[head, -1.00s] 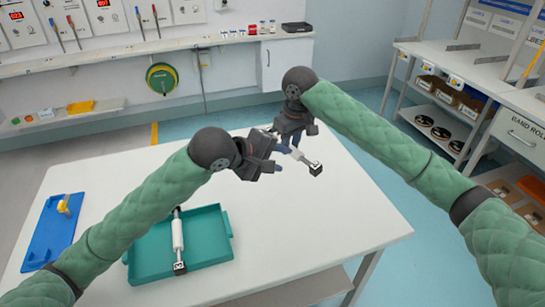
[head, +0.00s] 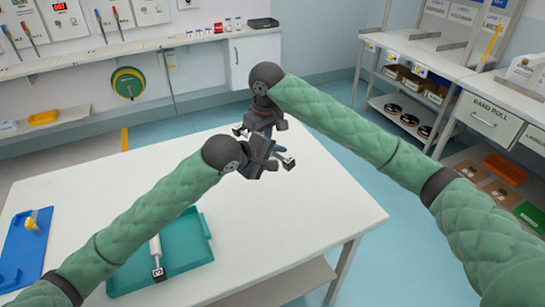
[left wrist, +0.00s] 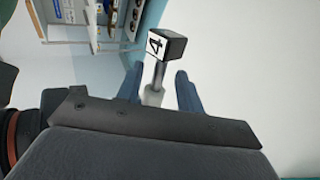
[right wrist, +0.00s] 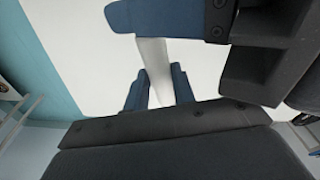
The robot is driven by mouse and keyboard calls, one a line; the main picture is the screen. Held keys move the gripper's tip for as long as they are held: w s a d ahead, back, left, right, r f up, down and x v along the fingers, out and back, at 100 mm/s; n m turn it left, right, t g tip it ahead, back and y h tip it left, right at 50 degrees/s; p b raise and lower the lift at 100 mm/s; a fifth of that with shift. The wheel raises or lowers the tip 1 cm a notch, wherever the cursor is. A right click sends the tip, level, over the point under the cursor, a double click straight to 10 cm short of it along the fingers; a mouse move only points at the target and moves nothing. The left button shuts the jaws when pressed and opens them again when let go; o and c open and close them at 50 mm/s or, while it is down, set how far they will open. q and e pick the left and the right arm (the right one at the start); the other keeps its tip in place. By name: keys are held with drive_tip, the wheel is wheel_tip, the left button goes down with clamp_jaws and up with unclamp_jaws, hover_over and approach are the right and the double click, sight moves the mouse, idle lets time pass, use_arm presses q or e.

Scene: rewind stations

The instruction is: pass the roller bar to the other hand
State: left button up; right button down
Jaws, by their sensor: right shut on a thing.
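The roller bar (head: 289,163) is held in the air above the white table, mostly hidden by my grippers in the head view. My right gripper (head: 268,130) is shut on it; in the right wrist view the pale bar (right wrist: 153,58) lies between its blue fingers (right wrist: 160,88). My left gripper (head: 274,158) is close beside the right one. In the left wrist view its open blue fingers (left wrist: 159,92) stand on either side of the bar, with a gap showing. The bar's dark end block (left wrist: 163,46) with a white "4" label sticks out beyond them.
A teal tray (head: 192,238) on the table (head: 320,205) holds another white roller bar (head: 155,247). A blue board (head: 18,250) with a yellow part lies at the left. Shelves stand back right. The table's right side is clear.

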use_arm(q)
clamp_jaws()
use_arm(e)
drive_tip(key=c, duration=1.1)
unclamp_jaws()
drive_tip(key=shift+r, duration=0.1)
